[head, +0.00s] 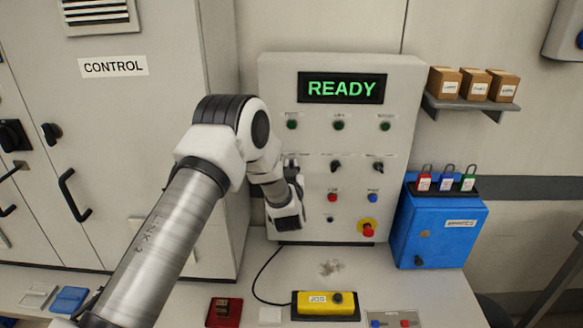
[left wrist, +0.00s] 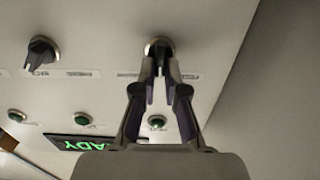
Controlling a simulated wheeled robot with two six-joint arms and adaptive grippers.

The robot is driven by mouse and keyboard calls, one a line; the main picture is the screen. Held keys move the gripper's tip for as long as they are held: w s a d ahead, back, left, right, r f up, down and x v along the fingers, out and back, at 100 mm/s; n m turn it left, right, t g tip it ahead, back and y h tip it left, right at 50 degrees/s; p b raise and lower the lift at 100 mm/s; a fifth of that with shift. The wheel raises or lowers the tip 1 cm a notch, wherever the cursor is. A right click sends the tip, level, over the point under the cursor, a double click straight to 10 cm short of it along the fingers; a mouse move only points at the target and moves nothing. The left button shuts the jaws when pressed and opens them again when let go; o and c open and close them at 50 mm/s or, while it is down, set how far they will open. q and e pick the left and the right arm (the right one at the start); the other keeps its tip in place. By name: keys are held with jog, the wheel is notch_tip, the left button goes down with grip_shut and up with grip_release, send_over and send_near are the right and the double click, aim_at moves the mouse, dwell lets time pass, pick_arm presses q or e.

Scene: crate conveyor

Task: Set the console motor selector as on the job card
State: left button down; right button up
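The grey console (head: 408,110) stands on the bench with a green READY display (head: 342,88). Its middle row holds dark selector knobs, a middle one (head: 336,166) and a right one (head: 378,167); their labels are too small to read. My left gripper (head: 292,172) is at the left end of this row and largely hides the left knob. In the left wrist view, which shows the panel upside down, the fingertips (left wrist: 161,64) stand close on both sides of that knob (left wrist: 158,45); whether they press on it is unclear. My right gripper is not in view. I cannot make out a job card.
Green buttons (head: 339,125) are above the knobs; a red emergency button (head: 367,230) is below. A blue box (head: 440,235) with padlocks stands right of the console. A yellow JOG pendant (head: 318,301) and a red block (head: 223,312) lie on the bench in front.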

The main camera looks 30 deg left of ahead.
pick_arm(q)
jog(key=shift+m, duration=0.3)
jog(key=m, duration=0.9)
jog(key=shift+w+d+f+b, duration=0.25)
jog(key=shift+d+b, duration=0.1)
jog(key=shift+d, duration=0.05)
jog(key=shift+m, duration=0.3)
jog(key=c, duration=1.2)
grip_release()
jog(key=v, duration=1.2)
